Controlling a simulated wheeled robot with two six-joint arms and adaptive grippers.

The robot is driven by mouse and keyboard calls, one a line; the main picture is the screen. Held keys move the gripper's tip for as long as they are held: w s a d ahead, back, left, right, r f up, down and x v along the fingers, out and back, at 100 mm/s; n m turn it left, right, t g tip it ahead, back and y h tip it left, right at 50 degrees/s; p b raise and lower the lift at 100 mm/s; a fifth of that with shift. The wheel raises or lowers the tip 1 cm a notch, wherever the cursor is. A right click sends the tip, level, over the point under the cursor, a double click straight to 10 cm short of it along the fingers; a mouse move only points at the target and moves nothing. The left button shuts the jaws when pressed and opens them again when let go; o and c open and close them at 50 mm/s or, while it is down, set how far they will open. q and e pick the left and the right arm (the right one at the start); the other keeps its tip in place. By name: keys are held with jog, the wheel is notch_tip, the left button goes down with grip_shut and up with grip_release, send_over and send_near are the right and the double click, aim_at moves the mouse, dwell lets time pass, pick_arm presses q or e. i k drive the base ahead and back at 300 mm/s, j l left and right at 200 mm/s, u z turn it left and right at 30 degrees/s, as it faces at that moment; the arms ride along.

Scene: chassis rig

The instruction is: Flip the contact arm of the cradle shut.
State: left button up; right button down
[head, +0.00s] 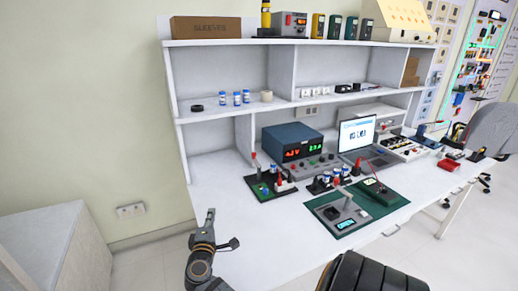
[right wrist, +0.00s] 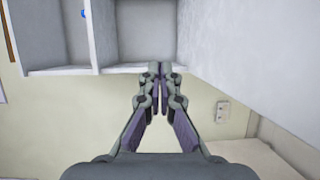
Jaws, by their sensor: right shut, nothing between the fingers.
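A small grey device that looks like the cradle (head: 333,213) sits on a dark green mat at the front of the white bench, with a lit cyan display on its front. A thin part stands up at its back and may be the contact arm, but it is too small to tell its angle. My right gripper (head: 210,214) is at the bench's left end, well left of the cradle and apart from it. In the right wrist view its fingers (right wrist: 160,70) are together and empty, with no cradle in sight. My left gripper is not in view.
A blue power supply (head: 291,144) and laptop (head: 357,134) stand behind. The bench's left front is clear.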

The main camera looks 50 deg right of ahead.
aim_at(254, 154)
jog(key=i+l, duration=0.1)
jog(key=l, duration=0.75)
jog(key=i+l, duration=0.15)
jog(key=l, duration=0.25)
